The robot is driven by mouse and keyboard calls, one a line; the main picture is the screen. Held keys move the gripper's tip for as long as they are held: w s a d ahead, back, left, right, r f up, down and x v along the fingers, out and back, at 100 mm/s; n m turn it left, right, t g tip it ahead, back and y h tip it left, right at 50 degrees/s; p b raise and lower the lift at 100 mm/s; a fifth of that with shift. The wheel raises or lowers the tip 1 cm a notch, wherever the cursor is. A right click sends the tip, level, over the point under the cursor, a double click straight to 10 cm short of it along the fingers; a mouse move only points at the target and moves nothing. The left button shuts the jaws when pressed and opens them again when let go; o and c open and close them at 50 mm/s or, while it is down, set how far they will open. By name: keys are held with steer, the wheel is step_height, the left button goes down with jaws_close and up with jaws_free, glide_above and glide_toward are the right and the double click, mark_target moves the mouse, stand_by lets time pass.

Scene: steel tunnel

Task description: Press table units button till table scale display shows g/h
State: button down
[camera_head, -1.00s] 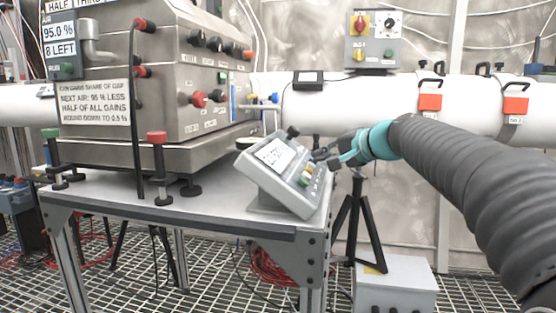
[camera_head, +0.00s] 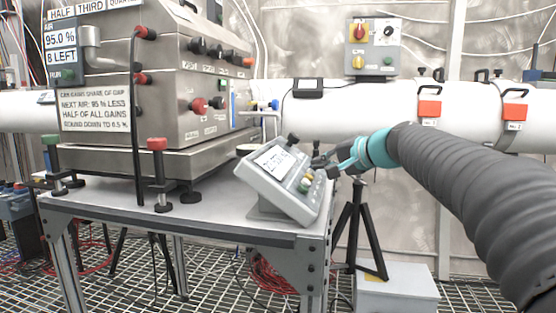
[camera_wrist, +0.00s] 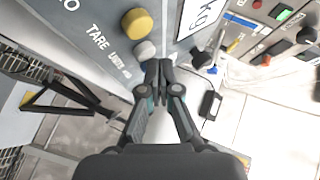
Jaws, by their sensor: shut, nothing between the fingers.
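The table scale display unit (camera_head: 262,190) is a grey sloped box on the right corner of the table. Its screen (camera_head: 273,159) has dark digits too small to read surely in the head view. In the wrist view the screen (camera_wrist: 208,16) shows "kg" at its end. The units button (camera_wrist: 145,51) is round and pale grey, beside the printed word UNITS. A yellow button (camera_wrist: 137,23) sits beside it, near the word TARE. My gripper (camera_wrist: 160,68) is shut and empty, its fingertips close beside the units button. Whether they touch it cannot be told. It also shows in the head view (camera_head: 322,165).
A large steel machine (camera_head: 165,110) with knobs fills the table's left. A black knob (camera_wrist: 201,58) juts from the display unit near my fingers. A white pipe (camera_head: 360,112) runs behind. A black tripod (camera_head: 358,225) and a grey box (camera_head: 397,293) stand right of the table.

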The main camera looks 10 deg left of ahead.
stand_by(0.5)
steer(key=shift+a+f+b, duration=0.3)
steer(key=shift+f+b, duration=0.05)
steer(key=shift+b, duration=0.05)
steer(key=shift+d+r, duration=0.3)
steer(key=shift+r, duration=0.05)
stand_by(0.4)
steer(key=d+r+p, duration=0.1)
steer(key=r+p, duration=0.1)
steer(key=d+r+p, duration=0.1)
steer(key=d+r, duration=0.1)
steer(key=r, duration=0.1)
steer(key=shift+d+p, duration=0.2)
steer(key=shift+p, duration=0.2)
stand_by(0.5)
